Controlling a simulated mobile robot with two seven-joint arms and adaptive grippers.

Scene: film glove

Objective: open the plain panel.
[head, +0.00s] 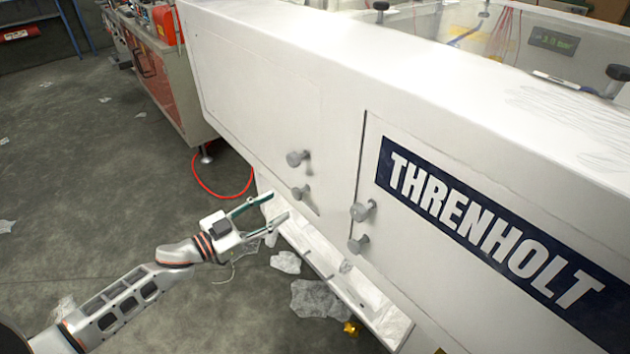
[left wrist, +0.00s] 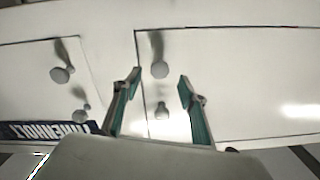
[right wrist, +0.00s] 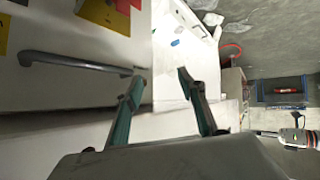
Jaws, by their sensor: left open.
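The plain panel (head: 265,135) is white, flush in the side of the white machine, and looks shut. It has two grey knobs, an upper one (head: 297,158) and a lower one (head: 300,191). In the left wrist view the plain panel (left wrist: 235,85) appears upside down, its knobs (left wrist: 159,69) between the finger lines. My left gripper (head: 278,206) is open and empty, just left of and below the lower knob, apart from it in the head view. My right gripper (right wrist: 161,74) is open and empty; it is outside the head view.
To the right is the lettered THRENHOLT panel (head: 420,215) with its own two knobs (head: 362,211). A white ledge (head: 340,275) runs below. Plastic scraps (head: 315,298) and a red hose (head: 220,195) lie on the floor. A grey bar handle (right wrist: 75,63) is near my right gripper.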

